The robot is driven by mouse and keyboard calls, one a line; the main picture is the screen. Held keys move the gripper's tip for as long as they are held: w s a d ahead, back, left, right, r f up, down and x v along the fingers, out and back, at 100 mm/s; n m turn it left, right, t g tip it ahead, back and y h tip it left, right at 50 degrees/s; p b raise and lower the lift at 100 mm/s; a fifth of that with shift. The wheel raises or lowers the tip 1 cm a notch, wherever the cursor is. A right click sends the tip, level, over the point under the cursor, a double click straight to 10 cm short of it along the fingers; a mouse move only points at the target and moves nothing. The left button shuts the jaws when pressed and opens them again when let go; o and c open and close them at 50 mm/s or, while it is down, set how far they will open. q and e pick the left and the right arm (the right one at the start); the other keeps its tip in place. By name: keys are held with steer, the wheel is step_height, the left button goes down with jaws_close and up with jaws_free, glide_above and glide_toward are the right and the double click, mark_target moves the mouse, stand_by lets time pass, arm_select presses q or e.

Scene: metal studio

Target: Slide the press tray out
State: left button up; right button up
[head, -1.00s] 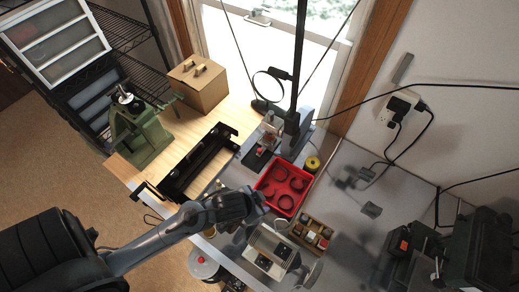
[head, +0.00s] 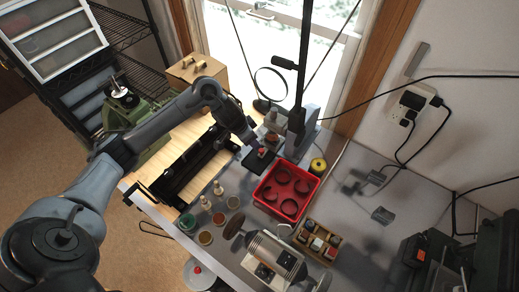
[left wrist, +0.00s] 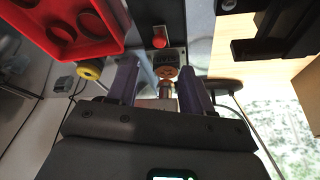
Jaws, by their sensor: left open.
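A small black tray (head: 252,167) with a red knob (head: 262,153) lies at the foot of a small press (head: 271,120) beside a black post. In the left wrist view the tray (left wrist: 172,15) and its red knob (left wrist: 160,41) are just beyond my fingers. My left gripper (head: 250,138) is beside the press, close to the knob. In the left wrist view its jaws (left wrist: 160,72) are apart, with a round orange-brown part (left wrist: 165,73) of the press behind the gap. I see no grip on anything. My right gripper is not in view.
A red bin (head: 287,191) with dark rings is right of the black tray. A long black frame (head: 190,168) lies to the left, below my forearm. Small jars (head: 206,237) and a wooden box (head: 318,242) stand nearer. The black post (head: 298,110) rises close behind.

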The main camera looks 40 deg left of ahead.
mark_target(261, 150)
arm_select(q)
steer(key=b+x, duration=0.1)
steer(key=x, duration=0.8)
steer(key=shift+f, duration=0.1)
jaws_close()
